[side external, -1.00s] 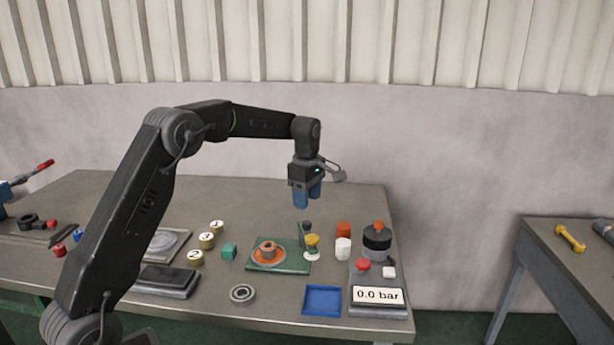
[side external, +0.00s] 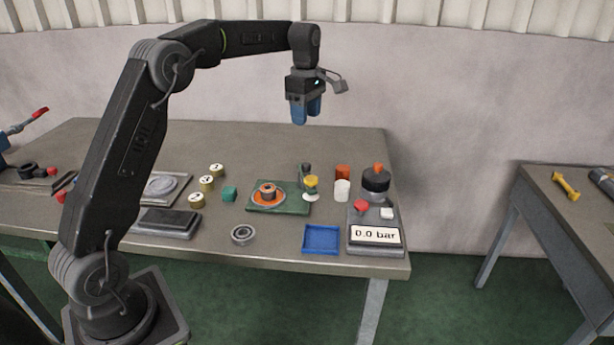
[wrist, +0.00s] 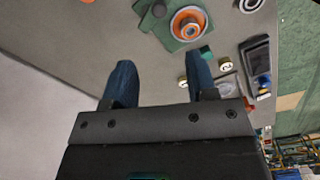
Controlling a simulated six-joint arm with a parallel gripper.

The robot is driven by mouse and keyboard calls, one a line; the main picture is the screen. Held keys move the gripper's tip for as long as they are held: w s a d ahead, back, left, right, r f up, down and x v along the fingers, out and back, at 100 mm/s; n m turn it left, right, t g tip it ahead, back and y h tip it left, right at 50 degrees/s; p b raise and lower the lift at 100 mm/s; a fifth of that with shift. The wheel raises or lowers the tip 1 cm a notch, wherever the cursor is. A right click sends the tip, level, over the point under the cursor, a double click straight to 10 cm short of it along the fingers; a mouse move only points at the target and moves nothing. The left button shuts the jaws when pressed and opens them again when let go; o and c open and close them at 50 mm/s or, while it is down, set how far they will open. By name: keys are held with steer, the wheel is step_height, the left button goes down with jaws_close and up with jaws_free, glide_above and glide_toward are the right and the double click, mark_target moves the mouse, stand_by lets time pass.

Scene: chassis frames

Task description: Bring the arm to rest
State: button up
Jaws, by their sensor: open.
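My gripper (side external: 307,112) hangs pointing down from the arm, high above the back part of the workbench (side external: 300,150). It also shows in the wrist view (wrist: 158,75), where its two blue fingers stand wide apart. The fingers touch nothing on the bench. Below and nearer the camera, a green plate (side external: 290,205) carries an orange ring part (side external: 267,193), also seen in the wrist view (wrist: 188,23).
A second table (side external: 570,205) stands right. The bench's back area is clear.

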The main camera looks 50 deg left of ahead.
steer(key=s+d+r+m+t, duration=0.1)
steer(key=s+d+r+m, duration=0.2)
steer(key=s+d+m, duration=0.3)
steer(key=s+d+r+m+t, duration=0.2)
steer(key=s+d+r+m, duration=0.25)
steer(key=s, duration=0.35)
steer(key=s+d+f+m+t, duration=0.1)
steer(key=s+d+f+m, duration=0.1)
steer(key=s, duration=0.3)
steer(key=s+d+f+m, duration=0.2)
steer(key=s+f+m, duration=0.1)
steer(key=s+m, duration=0.2)
steer(key=s+d+f+m+t, duration=0.1)
steer(key=s+d+f+m, duration=0.1)
steer(key=s, duration=0.5)
steer(key=shift+d+f+m+t, duration=0.3)
steer(key=shift+d+m, duration=0.15)
steer(key=shift+m, duration=0.7)
